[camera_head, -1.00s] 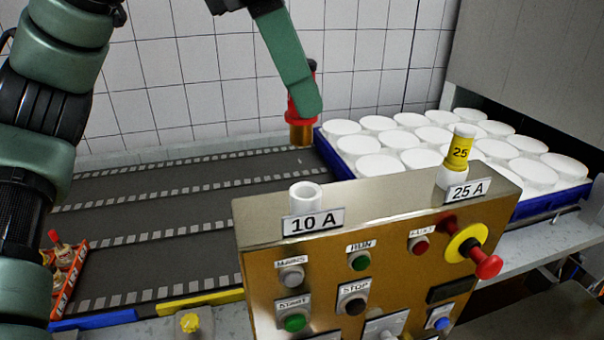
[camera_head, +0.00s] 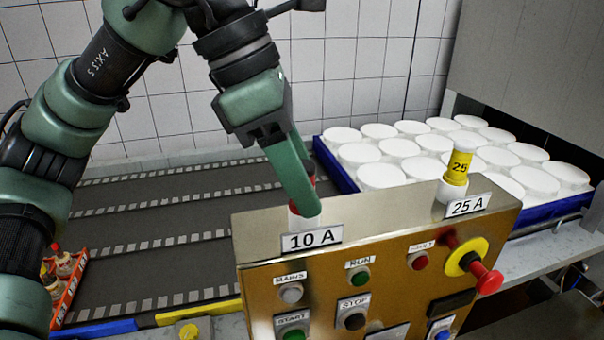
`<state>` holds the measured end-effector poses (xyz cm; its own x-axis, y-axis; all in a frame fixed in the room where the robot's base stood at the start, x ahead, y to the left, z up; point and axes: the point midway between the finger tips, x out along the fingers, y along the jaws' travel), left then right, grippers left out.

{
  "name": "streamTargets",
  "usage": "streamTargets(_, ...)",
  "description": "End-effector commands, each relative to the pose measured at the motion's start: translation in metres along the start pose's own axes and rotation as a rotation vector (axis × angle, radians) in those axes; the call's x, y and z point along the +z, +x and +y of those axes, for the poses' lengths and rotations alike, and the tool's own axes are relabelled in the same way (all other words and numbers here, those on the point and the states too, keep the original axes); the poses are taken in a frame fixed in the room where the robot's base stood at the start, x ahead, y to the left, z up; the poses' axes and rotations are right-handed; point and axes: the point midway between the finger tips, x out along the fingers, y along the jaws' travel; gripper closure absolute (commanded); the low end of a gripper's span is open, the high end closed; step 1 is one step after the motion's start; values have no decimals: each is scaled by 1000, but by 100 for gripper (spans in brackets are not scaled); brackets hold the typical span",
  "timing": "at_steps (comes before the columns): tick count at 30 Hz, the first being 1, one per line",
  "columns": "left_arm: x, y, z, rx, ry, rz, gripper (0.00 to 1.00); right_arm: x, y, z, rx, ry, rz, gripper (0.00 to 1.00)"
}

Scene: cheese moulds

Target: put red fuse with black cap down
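My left gripper (camera_head: 303,192) points down over the holder marked 10 A (camera_head: 310,239) on the brass control box. Its near finger covers most of the red fuse (camera_head: 312,181), whose red body shows at the finger's edges. The black cap is hidden. The fuse stands upright at the white 10 A socket (camera_head: 293,222), which is mostly covered; how deep the fuse sits in it is hidden. The gripper appears shut on the fuse. My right gripper is not in view.
The brass box (camera_head: 390,220) carries buttons and a red knob (camera_head: 488,281). A yellow 25 fuse (camera_head: 458,166) stands in the 25 A socket. Behind are a blue crate (camera_head: 335,172) of white moulds and a dark conveyor (camera_head: 150,220). An orange crate (camera_head: 70,291) with bottles is at left.

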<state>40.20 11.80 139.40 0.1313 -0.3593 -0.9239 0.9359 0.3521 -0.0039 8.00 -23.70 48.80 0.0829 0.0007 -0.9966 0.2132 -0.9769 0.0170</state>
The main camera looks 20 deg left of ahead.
Motion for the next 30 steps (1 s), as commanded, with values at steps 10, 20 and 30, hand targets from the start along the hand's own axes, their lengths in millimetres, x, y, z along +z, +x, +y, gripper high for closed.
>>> streamTargets(10, 0, -4, 0, 0, 0, -2, 54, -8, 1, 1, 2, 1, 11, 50)
streamTargets(20, 1, -62, 0, 1, 1, -5, 54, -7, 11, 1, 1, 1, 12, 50)
streamTargets(30, 1, -117, 0, 1, -1, 0, 54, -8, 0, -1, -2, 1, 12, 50)
